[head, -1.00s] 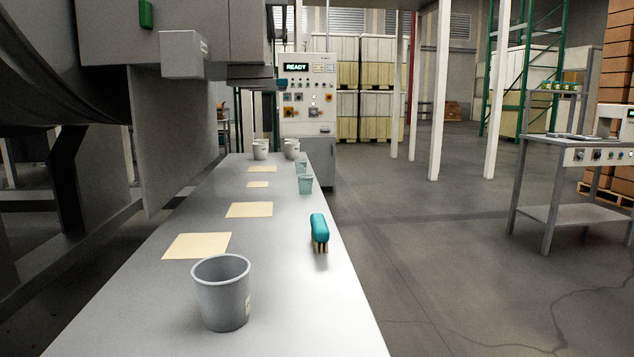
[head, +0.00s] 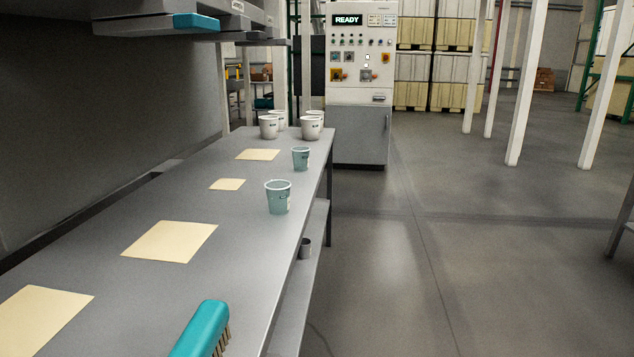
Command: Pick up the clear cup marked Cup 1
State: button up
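Two clear bluish cups stand upright near the right edge of the long grey table (head: 235,285) in the head view. The nearer clear cup (head: 278,198) is the larger, with a small pale label low on its right side. The farther clear cup (head: 301,159) is smaller and also shows a small mark. The writing on both is too small to read, so I cannot tell which is Cup 1. My gripper is not in view.
A teal brush (head: 203,330) lies near the table's front right. Several yellow sheets (head: 170,241) lie along the table. Several white cups (head: 311,128) stand at the far end, before a control cabinet (head: 360,85). A small grey cup (head: 305,248) sits on the lower shelf. Floor at right is clear.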

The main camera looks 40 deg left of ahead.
aim_at(279, 192)
jog(key=i, duration=1.45)
jog(key=u, duration=3.8)
